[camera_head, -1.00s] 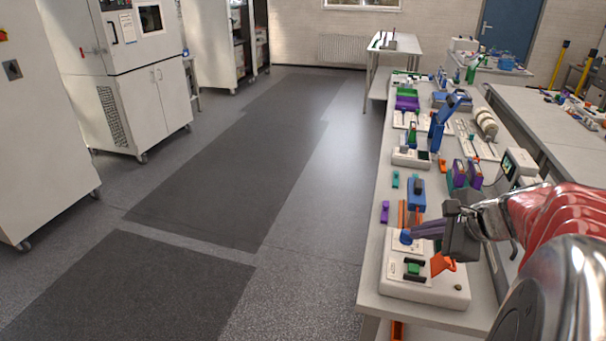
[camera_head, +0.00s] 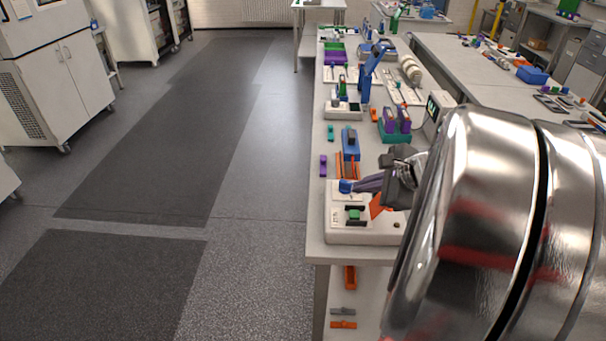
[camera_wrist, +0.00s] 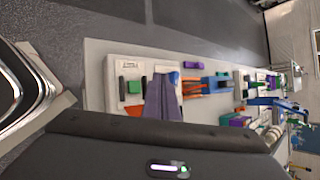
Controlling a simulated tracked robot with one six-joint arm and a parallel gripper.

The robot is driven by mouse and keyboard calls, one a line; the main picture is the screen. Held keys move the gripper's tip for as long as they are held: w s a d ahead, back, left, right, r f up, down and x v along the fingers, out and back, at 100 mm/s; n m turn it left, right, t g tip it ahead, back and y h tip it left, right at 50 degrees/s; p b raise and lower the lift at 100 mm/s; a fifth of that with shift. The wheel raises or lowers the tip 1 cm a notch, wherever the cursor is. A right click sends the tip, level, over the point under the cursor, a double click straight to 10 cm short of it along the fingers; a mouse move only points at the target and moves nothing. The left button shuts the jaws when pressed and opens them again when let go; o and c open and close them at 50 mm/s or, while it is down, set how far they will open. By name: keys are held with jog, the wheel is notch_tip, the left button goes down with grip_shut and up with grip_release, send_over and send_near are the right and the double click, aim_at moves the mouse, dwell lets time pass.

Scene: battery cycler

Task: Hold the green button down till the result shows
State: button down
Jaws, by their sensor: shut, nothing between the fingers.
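A white box (camera_head: 342,237) sits at the near end of the bench, with a green button (camera_head: 354,214) on its top. The green button also shows in the wrist view (camera_wrist: 134,87). A blue knob (camera_head: 346,186) stands behind the button, and an orange piece (camera_head: 379,206) is to the button's right. My gripper (camera_head: 356,186) has its grey-purple fingers shut and empty. Its tips are at the blue knob, apart from the green button; whether they touch the knob I cannot tell. In the wrist view the fingers (camera_wrist: 163,88) partly cover the knob.
A blue and orange fixture (camera_head: 350,152) stands behind the box. Further back are purple blocks in a teal holder (camera_head: 395,138), a device with a small screen (camera_head: 433,107) and a blue upright lever (camera_head: 369,72). The floor left of the bench is clear.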

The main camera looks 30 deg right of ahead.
aim_at(350, 210)
jog(key=shift+f, duration=2.8)
jog(key=shift+s+f, duration=0.1)
jog(key=shift+f, duration=0.25)
jog(key=shift+f, duration=0.45)
dwell(4.4)
